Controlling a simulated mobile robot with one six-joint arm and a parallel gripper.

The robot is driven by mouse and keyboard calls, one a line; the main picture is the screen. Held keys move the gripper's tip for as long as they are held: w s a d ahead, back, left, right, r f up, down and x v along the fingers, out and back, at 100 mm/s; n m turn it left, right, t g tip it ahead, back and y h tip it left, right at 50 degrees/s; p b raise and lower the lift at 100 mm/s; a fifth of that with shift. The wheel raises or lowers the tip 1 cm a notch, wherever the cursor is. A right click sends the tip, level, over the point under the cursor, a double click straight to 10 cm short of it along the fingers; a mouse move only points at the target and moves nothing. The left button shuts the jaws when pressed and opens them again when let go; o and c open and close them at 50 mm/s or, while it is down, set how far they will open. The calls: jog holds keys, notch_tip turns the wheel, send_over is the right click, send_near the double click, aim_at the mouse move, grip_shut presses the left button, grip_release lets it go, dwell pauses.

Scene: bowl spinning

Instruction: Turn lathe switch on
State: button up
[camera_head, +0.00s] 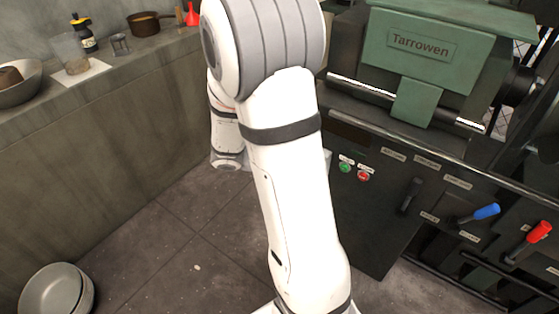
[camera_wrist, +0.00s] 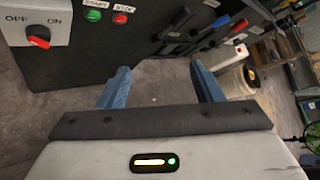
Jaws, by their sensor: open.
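The lathe (camera_head: 420,50) is a green and dark machine labelled Tarrowen at the right of the head view. In the wrist view, a pale switch box (camera_wrist: 62,18) at the upper left is marked OFF and ON. It carries a red rotary knob (camera_wrist: 39,37); which mark the knob points to is unclear. My gripper (camera_wrist: 160,68) is open and empty, its blue fingers apart below and to the right of the box, not touching it. In the head view my arm hides the gripper and the switch box.
A green button (camera_head: 346,168) and a red button (camera_head: 363,176) sit on the lathe's dark front. Black (camera_head: 411,195), blue (camera_head: 484,213) and red (camera_head: 537,233) handles stick out further right.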

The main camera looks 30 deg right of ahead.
jog(key=w+d+f+n+t+h+b, duration=0.2)
jog(key=w+f+n+t+h+b, duration=0.3)
jog(key=f+n, duration=0.6)
jog(key=w+d+f+n+t+b, duration=0.2)
jog(key=w+f+n+t+b, duration=0.15)
jog(key=w+f+n, duration=0.6)
jog(key=d+n+b, duration=0.1)
jog(key=d+n, duration=0.1)
jog(key=d, duration=0.5)
jog(key=shift+f, duration=0.15)
jog(key=shift+c, duration=0.4)
